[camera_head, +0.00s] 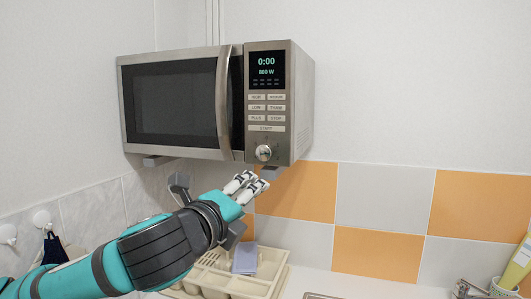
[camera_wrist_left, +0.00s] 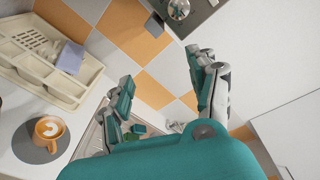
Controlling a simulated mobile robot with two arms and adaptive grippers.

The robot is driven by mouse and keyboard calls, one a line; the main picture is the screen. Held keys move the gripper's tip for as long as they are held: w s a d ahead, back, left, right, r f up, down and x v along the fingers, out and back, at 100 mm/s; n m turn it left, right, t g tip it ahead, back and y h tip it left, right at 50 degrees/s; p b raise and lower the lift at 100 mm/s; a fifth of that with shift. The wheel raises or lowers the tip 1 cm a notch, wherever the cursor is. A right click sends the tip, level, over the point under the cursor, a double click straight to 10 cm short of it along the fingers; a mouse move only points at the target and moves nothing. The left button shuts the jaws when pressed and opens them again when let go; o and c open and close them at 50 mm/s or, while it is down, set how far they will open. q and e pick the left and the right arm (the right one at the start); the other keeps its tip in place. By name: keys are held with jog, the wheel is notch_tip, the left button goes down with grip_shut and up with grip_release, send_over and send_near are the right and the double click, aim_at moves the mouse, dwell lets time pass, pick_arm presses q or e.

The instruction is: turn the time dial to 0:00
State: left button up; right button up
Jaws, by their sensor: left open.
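The microwave (camera_head: 180,102) is mounted on the wall with its door shut. Its display (camera_head: 266,69) reads 0:00 and 800 W. The round silver time dial (camera_head: 263,153) sits low on the control panel, below the START button; it also shows at the top edge of the left wrist view (camera_wrist_left: 178,9). My left gripper (camera_head: 246,187) is below the dial and slightly left of it in the head view, apart from it. Its fingers (camera_wrist_left: 164,88) are spread with nothing between them. My right gripper is not in view.
A cream dish rack (camera_head: 235,275) with a grey-blue item (camera_head: 245,259) stands on the counter below my left arm. An orange cup (camera_wrist_left: 48,130) with a latte shows in the left wrist view. Wall hooks (camera_head: 41,219) are at left, a yellow bottle (camera_head: 519,262) at right.

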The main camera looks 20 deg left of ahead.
pick_arm(q)
notch_tip(320, 180, up, 5)
jog(key=s+a+m+t, duration=0.1)
jog(key=s+a+m, duration=0.1)
jog(key=s, duration=0.1)
jog(key=p, duration=0.6)
send_near(263, 154)
jog(key=shift+y, duration=0.4)
jog(key=w, duration=0.8)
jog(key=shift+w+d+r, duration=0.15)
jog(key=shift+w+d, duration=0.2)
jog(key=shift+w, duration=0.35)
jog(key=shift+c, duration=0.3)
jog(key=c, duration=1.1)
jog(key=shift+f+n, duration=0.2)
jog(key=shift+n, duration=0.3)
